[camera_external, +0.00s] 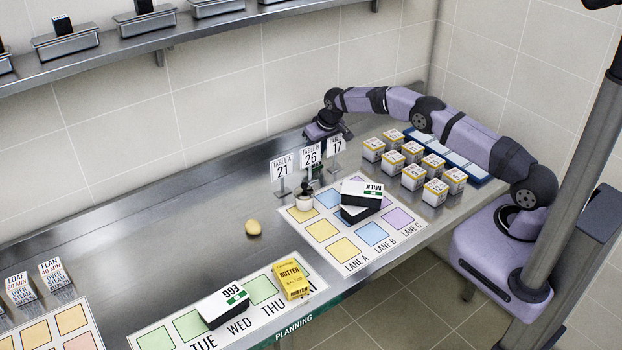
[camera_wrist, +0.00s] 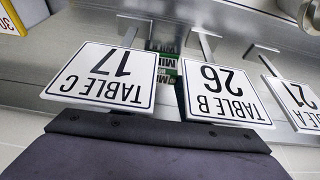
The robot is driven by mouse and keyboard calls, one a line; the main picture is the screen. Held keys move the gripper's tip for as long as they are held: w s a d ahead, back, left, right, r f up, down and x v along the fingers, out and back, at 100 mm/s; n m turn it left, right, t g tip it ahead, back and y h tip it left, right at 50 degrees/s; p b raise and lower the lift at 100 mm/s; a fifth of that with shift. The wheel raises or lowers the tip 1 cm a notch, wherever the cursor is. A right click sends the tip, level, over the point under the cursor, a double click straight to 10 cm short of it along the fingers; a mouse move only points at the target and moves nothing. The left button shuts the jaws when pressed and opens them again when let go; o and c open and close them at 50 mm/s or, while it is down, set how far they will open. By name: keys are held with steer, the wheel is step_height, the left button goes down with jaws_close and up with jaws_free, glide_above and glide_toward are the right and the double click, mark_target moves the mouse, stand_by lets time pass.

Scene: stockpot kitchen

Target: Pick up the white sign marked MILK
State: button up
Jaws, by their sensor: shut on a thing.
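Two white-and-black blocks are stacked across the coloured lane mat (camera_external: 350,265); the upper one (camera_external: 362,188) shows a white face marked MILK. MILK labels (camera_wrist: 167,68) show small behind the table signs in the wrist view. My gripper (camera_external: 338,133) is away from the blocks, at the back of the counter by the white TABLE C 17 sign (camera_external: 337,146).
The TABLE B 26 sign (camera_external: 310,156) and TABLE A 21 sign (camera_external: 282,167) stand left of it. Several small boxes (camera_external: 412,176) stand on the right. The counter's left middle is mostly clear around a yellowish lump (camera_external: 253,227).

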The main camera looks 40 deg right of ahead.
step_height(320, 180, up, 10)
steer(key=b, duration=0.2)
steer(key=shift+b, duration=0.3)
